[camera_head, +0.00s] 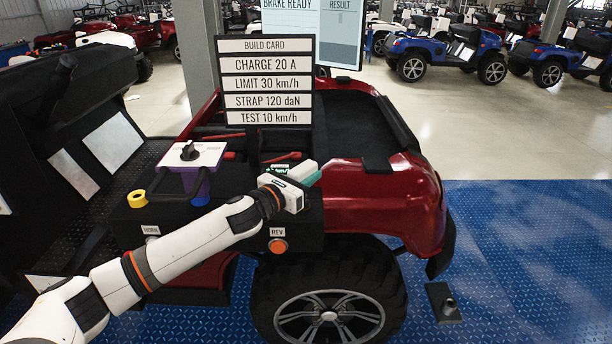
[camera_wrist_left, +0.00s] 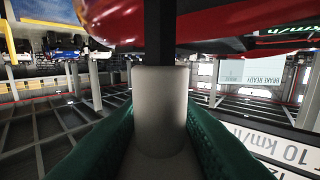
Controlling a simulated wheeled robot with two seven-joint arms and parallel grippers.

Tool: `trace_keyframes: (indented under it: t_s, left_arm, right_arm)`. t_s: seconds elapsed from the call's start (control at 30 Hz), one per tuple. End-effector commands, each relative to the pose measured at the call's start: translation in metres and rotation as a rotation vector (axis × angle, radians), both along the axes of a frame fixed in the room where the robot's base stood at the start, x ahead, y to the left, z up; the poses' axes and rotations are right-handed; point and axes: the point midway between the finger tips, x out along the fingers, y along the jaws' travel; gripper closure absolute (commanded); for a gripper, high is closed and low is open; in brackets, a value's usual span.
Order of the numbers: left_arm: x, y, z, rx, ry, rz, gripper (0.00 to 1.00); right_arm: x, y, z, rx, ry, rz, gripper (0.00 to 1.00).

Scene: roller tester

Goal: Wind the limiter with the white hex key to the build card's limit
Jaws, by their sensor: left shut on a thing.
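The build card (camera_head: 265,80) stands upright behind the panel and reads LIMIT 30 km/h. My left gripper (camera_head: 306,178) is over the right end of the dark control panel, its green fingertips pointing right. In the left wrist view the green fingers (camera_wrist_left: 160,145) are shut around the pale handle of the white hex key (camera_wrist_left: 160,105). Its dark shaft runs out at the top of that view; its tip is out of sight. A small green readout (camera_head: 280,168) sits just behind the gripper, mostly covered; its number cannot be read. The limiter socket is hidden. My right gripper is not in view.
The panel carries a purple-white box with a black knob (camera_head: 190,152), a yellow ring (camera_head: 137,199) and an orange REV button (camera_head: 278,246). The red vehicle body (camera_head: 385,200) lies beside the gripper. A monitor (camera_head: 343,30) stands behind. Blue floor (camera_head: 530,250) at right is mostly clear.

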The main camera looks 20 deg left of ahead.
Motion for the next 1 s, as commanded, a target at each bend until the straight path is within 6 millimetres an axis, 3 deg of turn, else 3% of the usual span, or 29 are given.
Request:
trace_keyframes:
  t_s: [0.4, 1.0]
  left_arm:
    - [-0.0004, -0.0012, 0.0016, 0.002, -0.003, -0.169, 1.00]
    - [-0.0018, -0.0037, 0.0004, 0.000, -0.002, -0.260, 1.00]
  right_arm:
    - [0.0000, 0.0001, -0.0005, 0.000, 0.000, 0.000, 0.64]
    - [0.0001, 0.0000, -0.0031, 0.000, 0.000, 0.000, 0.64]
